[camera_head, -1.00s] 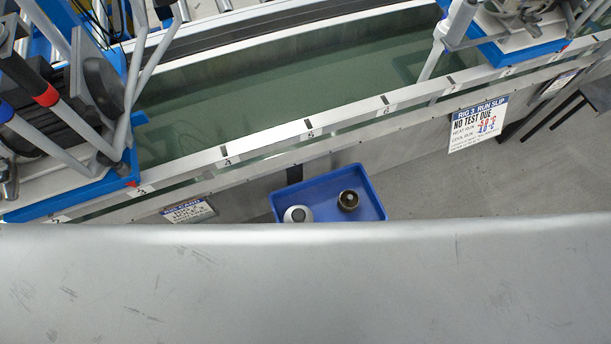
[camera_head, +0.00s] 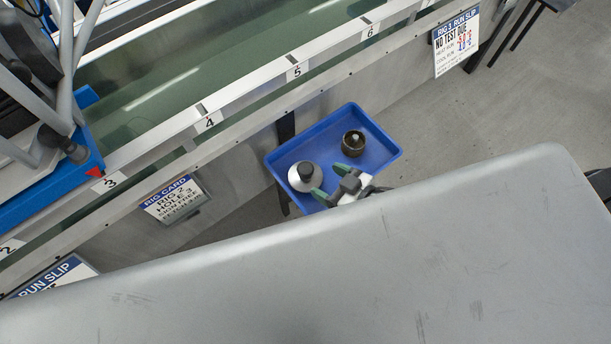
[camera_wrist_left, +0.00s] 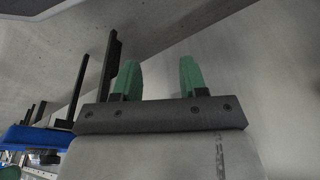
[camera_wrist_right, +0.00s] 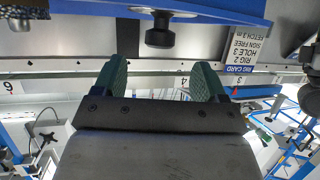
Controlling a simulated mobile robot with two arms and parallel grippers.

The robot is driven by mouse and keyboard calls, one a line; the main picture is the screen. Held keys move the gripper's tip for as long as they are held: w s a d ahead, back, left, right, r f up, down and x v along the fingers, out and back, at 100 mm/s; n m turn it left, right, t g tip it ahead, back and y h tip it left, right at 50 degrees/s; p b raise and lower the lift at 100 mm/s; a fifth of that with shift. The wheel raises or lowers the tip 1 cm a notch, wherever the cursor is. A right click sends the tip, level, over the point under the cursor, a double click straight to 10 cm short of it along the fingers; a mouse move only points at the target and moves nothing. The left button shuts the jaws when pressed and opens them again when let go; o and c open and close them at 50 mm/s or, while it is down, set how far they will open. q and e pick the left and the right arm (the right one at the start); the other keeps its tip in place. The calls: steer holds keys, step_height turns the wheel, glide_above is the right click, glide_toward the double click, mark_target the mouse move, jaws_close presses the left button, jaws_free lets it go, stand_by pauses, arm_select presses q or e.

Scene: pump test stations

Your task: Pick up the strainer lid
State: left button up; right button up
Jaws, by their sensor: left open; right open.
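The strainer lid (camera_head: 299,180) appears to be the pale round piece with a black knob at the left end of the blue tray (camera_head: 391,148). In the right wrist view, which is upside down, the black knob (camera_wrist_right: 160,32) shows beyond the fingertips. My right gripper (camera_head: 330,183) is open and empty at the tray's near side, just right of the lid. Its open fingers also show in the right wrist view (camera_wrist_right: 160,80). My left gripper (camera_wrist_left: 158,78) is open and empty in the left wrist view, away from the tray; the head view does not show it.
A dark brass cup-like part (camera_head: 353,143) stands at the tray's right. Behind the tray runs a long water tank with a numbered metal rail (camera_head: 252,96). A rig card (camera_head: 174,200) hangs left of the tray. Grey floor (camera_head: 480,120) is open to the right.

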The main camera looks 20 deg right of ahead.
mark_target(310, 172)
steer(key=x, duration=0.2)
steer(key=shift+w+a+f, duration=0.15)
steer(key=shift+w+a, duration=0.05)
steer(key=shift+w, duration=0.1)
steer(key=b+x, duration=0.1)
steer(key=x, duration=0.4)
arm_select(q)
steer(key=w+v, duration=0.1)
steer(key=v, duration=0.5)
steer(key=shift+w+r, duration=0.2)
steer(key=shift+w, duration=0.2)
arm_select(e)
steer(key=shift+c, duration=0.3)
steer(key=c, duration=0.8)
